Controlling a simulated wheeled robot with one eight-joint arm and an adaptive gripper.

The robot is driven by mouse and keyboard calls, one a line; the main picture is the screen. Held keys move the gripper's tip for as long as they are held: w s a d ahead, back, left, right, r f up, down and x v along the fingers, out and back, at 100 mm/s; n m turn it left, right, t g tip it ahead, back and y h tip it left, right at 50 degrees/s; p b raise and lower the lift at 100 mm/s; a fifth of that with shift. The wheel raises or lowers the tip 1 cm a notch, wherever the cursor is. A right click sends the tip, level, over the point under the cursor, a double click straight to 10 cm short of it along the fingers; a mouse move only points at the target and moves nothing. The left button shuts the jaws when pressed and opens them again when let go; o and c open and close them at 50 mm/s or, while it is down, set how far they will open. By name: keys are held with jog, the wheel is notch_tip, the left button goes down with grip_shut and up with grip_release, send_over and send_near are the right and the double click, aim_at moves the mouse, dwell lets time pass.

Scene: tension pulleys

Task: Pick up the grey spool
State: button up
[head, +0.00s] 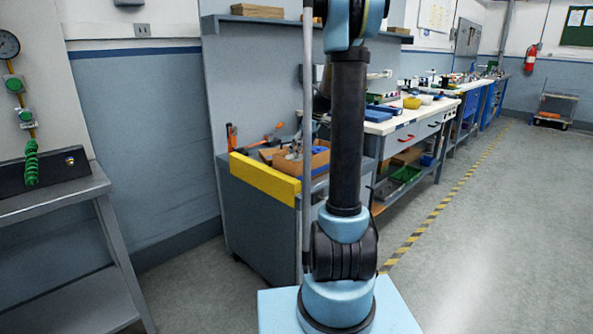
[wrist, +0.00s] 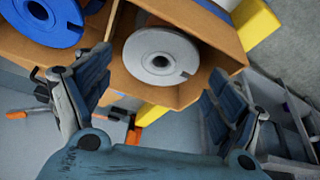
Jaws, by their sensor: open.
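The grey spool (wrist: 147,69) shows in the wrist view as a pale grey disc with a dark centre hole and a small slot near its rim. It sits in a compartment of a brown cardboard box (wrist: 208,27). My gripper (wrist: 150,92) is open, with one finger on each side of the picture and the spool between and beyond them. Nothing is held between the fingers. In the head view the spool and gripper cannot be made out; my arm stands in front of the bench.
A blue spool (wrist: 58,12) lies in the compartment to the left. Orange-handled tools (wrist: 133,136) lie near the box. In the head view, a grey cabinet (head: 262,222) with a yellow front edge (head: 264,180) carries the box.

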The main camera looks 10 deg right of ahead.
jog(key=shift+x, duration=3.1)
jog(key=shift+d, duration=0.1)
jog(key=c, duration=1.3)
